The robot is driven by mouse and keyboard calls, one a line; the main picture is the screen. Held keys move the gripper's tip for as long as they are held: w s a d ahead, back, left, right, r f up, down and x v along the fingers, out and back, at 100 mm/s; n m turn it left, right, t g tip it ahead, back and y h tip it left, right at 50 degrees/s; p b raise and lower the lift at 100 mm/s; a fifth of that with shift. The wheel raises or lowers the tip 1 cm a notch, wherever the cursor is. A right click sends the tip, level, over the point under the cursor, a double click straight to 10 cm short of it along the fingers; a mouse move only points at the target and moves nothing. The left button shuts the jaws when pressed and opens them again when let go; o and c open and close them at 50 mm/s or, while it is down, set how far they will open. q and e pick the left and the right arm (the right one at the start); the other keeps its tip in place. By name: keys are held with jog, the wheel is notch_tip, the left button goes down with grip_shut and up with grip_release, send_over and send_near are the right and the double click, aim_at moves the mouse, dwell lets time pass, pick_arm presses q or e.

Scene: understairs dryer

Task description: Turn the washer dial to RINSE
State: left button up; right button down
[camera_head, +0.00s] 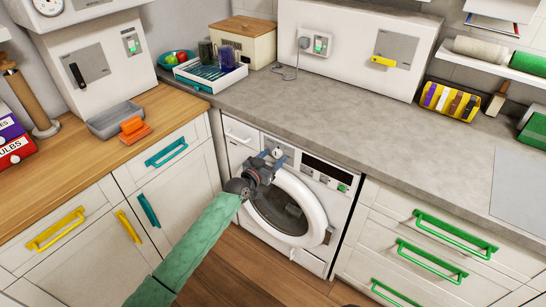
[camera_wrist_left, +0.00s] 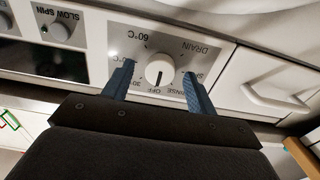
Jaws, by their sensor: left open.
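The washer (camera_head: 325,245) is a white front-loader under the grey counter, its round door closed. Its white dial (camera_wrist_left: 160,70) shows in the left wrist view, with DRAIN, SPIN, RINSE, OFF and temperature labels around it. The dial's dark mark appears to point towards OFF; RINSE lies beside OFF, partly hidden near the right finger. My left gripper (camera_head: 270,160) is at the upper left of the washer front. In the left wrist view, its blue fingers stand open on either side of the dial, with visible gaps. In the head view my gripper hides the dial. My right gripper is not in view.
A detergent drawer (camera_wrist_left: 280,95) is at the right there. The counter (camera_head: 330,115) overhangs above.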

pick_arm(q)
jog(key=shift+w+d, duration=0.1)
jog(key=shift+w, duration=0.05)
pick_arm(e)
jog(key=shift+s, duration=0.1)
pick_arm(q)
jog(key=c, duration=1)
jog(key=shift+n, duration=0.3)
jog(key=shift+f+n, duration=0.1)
jog(key=shift+n, duration=0.7)
jog(key=n, duration=0.5)
jog(key=shift+n+b, duration=0.3)
jog(key=shift+n, duration=0.4)
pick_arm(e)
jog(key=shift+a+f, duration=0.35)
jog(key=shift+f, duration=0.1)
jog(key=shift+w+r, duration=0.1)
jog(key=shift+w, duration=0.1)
